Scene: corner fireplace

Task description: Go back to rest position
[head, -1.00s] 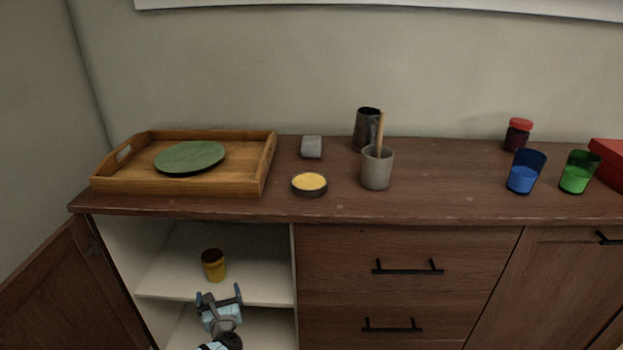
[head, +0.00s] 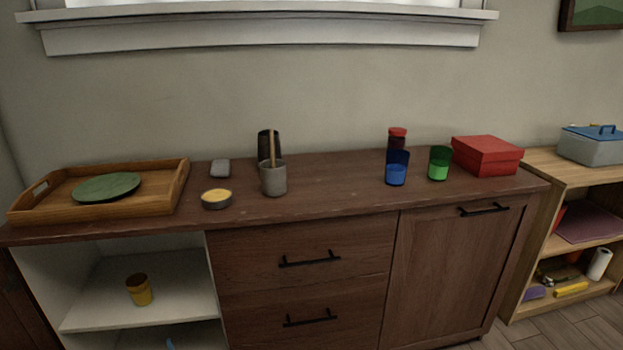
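Only a small blue tip (head: 170,343) of my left gripper shows at the bottom edge of the head view, in front of the open cabinet's lower shelf. Too little of it shows to tell whether it is open or shut. My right gripper is not in view. A yellow jar with a dark lid (head: 139,289) stands upright on the cabinet's upper inner shelf (head: 95,312), above and left of that tip and apart from it.
The sideboard top (head: 340,194) holds a wooden tray (head: 150,207) with a green plate (head: 106,187), a yellow-topped tin (head: 216,198), a grey cup (head: 273,180), blue (head: 396,174) and green (head: 439,163) glasses and a red box (head: 487,155). A low shelf (head: 545,250) stands right.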

